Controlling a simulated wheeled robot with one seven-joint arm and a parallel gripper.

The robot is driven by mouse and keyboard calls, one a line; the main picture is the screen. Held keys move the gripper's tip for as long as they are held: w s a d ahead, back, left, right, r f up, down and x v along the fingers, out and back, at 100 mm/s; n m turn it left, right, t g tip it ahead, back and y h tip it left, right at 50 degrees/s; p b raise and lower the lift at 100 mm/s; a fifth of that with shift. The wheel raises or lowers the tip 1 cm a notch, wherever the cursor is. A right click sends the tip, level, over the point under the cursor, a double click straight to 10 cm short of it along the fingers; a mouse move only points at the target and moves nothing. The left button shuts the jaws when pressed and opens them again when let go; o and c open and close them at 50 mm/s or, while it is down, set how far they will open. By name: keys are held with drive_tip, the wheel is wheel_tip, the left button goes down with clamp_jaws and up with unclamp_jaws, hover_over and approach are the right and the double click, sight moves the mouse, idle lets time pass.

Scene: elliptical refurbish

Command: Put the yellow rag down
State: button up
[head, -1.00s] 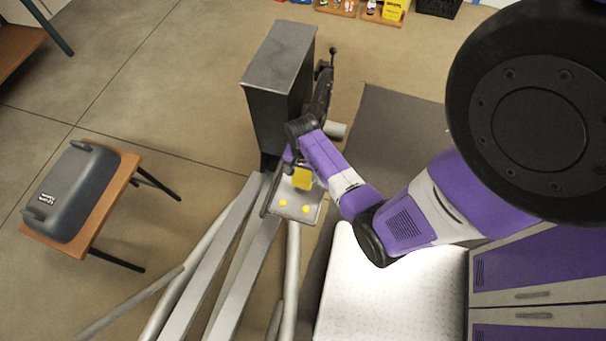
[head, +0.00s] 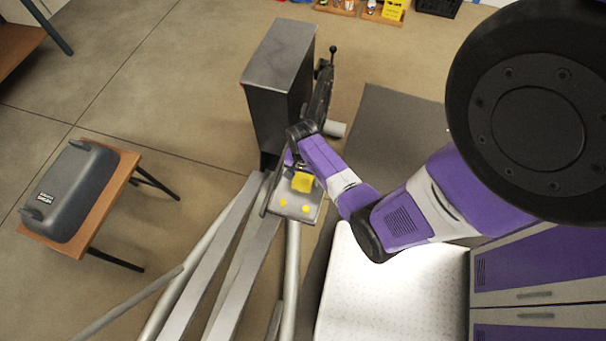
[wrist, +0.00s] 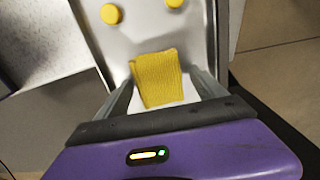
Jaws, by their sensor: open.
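The yellow rag (head: 302,182) lies on a small grey metal tray (head: 308,205) on the machine, near its upper end. In the wrist view the rag (wrist: 158,78) sits between the two fingers of my gripper (wrist: 162,95). The fingers are apart, with a gap visible beside the rag. My gripper is right at the rag, low over the tray. Two yellow round knobs (wrist: 111,14) are on the tray beyond the rag. Whether a finger brushes the rag cannot be told.
The elliptical machine's dark grey housing (head: 277,85) stands just behind the tray, and its long rails (head: 240,270) run toward the front. A grey case (head: 72,190) sits on a wooden stool at left. A white perforated surface (head: 390,290) is at lower right. Open floor lies at upper left.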

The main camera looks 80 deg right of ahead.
sight(303, 179)
drive_tip(key=shift+r, duration=0.1)
wheel_tip(303, 179, up, 12)
drive_tip(key=p, duration=0.2)
drive_tip(key=s+a+r+n+t+h, duration=0.1)
drive_tip(key=a+r+n+t+h, duration=0.2)
drive_tip(key=a, duration=0.4)
drive_tip(key=s+a+r+n+t, duration=0.1)
drive_tip(key=a+n+t, duration=0.2)
drive_tip(key=a+n, duration=0.35)
drive_tip(key=s+a+r+n+t+y, duration=0.1)
drive_tip(key=a+r+n+t, duration=0.2)
drive_tip(key=r, duration=0.6)
drive_tip(key=s+a+r+n+t+y, duration=0.1)
drive_tip(key=s+a+r+n+t, duration=0.1)
drive_tip(key=a+r, duration=0.3)
drive_tip(key=s+a+r+n+t+y, duration=0.1)
drive_tip(key=a+r+n+t, duration=0.3)
drive_tip(key=r, duration=0.9)
drive_tip(key=shift+s+a, duration=0.3)
drive_tip(key=shift+s, duration=0.3)
drive_tip(key=shift+s, duration=0.1)
